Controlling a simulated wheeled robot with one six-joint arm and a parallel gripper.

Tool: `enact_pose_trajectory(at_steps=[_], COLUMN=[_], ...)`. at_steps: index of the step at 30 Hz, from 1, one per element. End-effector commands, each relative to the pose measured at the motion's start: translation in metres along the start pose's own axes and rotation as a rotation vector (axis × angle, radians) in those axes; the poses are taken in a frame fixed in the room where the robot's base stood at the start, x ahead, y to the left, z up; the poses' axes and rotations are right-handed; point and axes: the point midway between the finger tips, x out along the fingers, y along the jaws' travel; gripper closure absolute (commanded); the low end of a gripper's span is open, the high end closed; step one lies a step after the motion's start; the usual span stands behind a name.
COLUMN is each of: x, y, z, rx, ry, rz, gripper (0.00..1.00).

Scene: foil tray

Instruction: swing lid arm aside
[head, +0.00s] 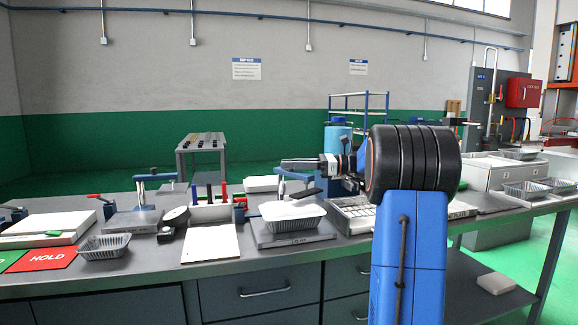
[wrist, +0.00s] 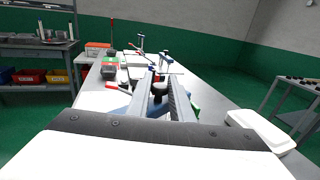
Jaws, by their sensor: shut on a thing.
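A foil tray (head: 296,226) with a white top sits on a grey fixture plate (head: 270,240) at the middle of the bench. Above its back edge, the lid arm shows only in part, with a thin upright rod (head: 281,186) below my gripper. My gripper (head: 284,163) reaches left over the tray in the head view. In the wrist view my gripper (wrist: 161,82) is shut on a dark knob (wrist: 159,91) of the lid arm, with blue parts (wrist: 122,109) behind the fingers. The rest of the lid arm is hidden by the fingers.
Left of the tray are a caddy with markers (head: 210,212), a white sheet (head: 209,244), an empty foil tray (head: 104,246) and a red HOLD card (head: 46,259). A second blue clamp (head: 154,178) stands behind.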

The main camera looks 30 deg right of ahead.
Motion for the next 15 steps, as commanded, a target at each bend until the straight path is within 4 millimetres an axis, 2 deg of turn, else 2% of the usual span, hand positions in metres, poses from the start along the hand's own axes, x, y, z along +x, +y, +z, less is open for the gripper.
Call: enact_pose_trajectory(at_steps=[15], x=[-0.0018], y=[-0.0022], z=[0.0004], rx=[-0.001], ry=[0.000], rz=[0.050], gripper=[1.00])
